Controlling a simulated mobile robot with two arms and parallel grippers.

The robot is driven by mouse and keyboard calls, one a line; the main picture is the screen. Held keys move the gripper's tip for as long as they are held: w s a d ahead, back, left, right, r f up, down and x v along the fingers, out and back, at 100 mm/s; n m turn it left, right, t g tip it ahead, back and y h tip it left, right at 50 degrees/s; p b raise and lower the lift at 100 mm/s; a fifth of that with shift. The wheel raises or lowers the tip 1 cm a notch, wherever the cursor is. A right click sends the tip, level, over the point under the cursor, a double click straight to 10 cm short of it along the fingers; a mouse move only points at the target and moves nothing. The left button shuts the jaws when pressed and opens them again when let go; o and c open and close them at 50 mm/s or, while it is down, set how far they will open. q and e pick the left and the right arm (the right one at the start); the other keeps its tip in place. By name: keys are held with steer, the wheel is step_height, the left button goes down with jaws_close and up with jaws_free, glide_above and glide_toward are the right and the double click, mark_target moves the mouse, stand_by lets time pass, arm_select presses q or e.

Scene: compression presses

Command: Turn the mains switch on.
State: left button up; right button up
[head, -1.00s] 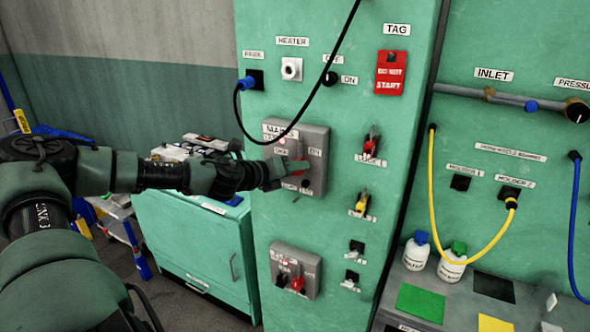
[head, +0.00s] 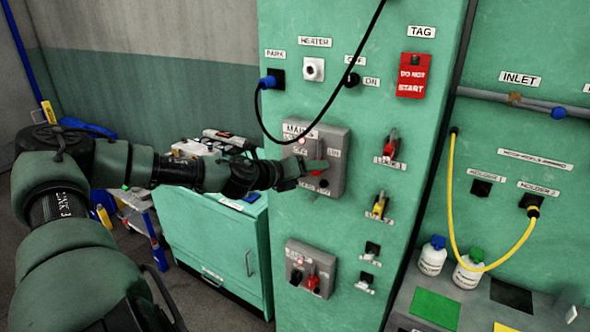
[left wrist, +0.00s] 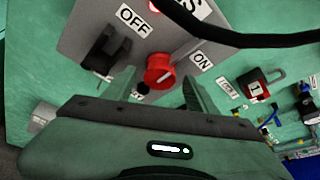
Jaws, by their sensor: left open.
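The mains switch is a grey box (head: 333,143) on the green panel, with a red knob (left wrist: 159,70) between its OFF and ON labels in the left wrist view. My left gripper (head: 312,172) is in front of the box in the head view and partly covers the knob. In the left wrist view its open fingers (left wrist: 158,80) stand one on each side of the red knob. I cannot tell whether they touch it. The knob's exact angle is hard to read. My right gripper is not in view.
A black cable (head: 328,108) hangs across the top of the mains box. A second grey box (head: 322,256) with a red handle sits below. A red lockout (head: 390,145) and a yellow one (head: 380,206) are to the right. A green cabinet (head: 225,240) stands left.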

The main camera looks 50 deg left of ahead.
arm_select(q)
steer(key=b+v, duration=0.3)
steer(key=v, duration=0.3)
steer(key=shift+b, duration=0.35)
steer(key=shift+s, duration=0.1)
